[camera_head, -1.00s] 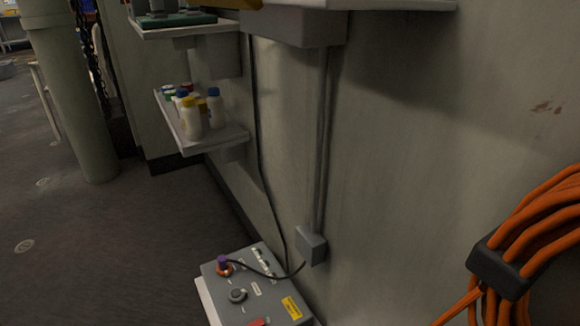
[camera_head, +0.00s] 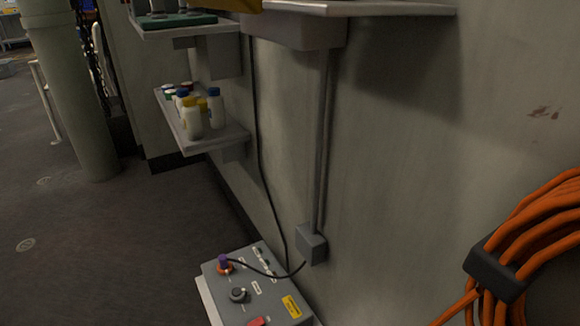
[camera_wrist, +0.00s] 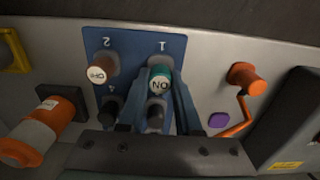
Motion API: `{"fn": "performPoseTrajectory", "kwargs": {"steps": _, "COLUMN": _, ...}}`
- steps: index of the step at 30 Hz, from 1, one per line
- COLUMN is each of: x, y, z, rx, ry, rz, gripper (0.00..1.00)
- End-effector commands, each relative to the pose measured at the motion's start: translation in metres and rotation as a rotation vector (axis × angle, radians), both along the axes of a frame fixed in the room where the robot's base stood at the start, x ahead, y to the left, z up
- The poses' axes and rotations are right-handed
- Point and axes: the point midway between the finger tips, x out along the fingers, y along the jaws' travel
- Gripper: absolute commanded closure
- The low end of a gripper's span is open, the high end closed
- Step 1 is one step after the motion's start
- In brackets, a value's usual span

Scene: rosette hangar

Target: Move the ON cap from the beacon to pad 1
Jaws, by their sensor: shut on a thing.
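The teal ON cap (camera_wrist: 160,78) with its white lettered face is in the wrist view, below the label 1 on a blue board (camera_wrist: 123,47). My gripper (camera_wrist: 160,90) has its blue fingers on either side of the cap and is shut on it. The cap is at or just above pad 1. I cannot tell whether it touches, since the cap and fingers hide the pad. An OFF cap (camera_wrist: 99,72) sits by the label 2. I cannot make out the beacon for certain. The head view shows neither gripper nor cap.
In the wrist view, an orange crank (camera_wrist: 245,78) and purple button (camera_wrist: 219,119) are to the right, and an orange-grey cylinder (camera_wrist: 42,131) to the left. The head view shows a grey control box (camera_head: 252,287), a bottle shelf (camera_head: 222,140) and orange cable (camera_head: 535,235).

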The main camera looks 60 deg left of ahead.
Motion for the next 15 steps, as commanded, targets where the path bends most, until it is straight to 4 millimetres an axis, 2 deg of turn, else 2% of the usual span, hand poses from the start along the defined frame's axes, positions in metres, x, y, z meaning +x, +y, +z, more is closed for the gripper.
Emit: {"fn": "performPoseTrajectory", "kwargs": {"steps": 15, "x": 0.0003, "y": 0.0001, "z": -0.0023, "rx": 0.000, "ry": 0.000, "rz": 0.000, "gripper": 1.00}}
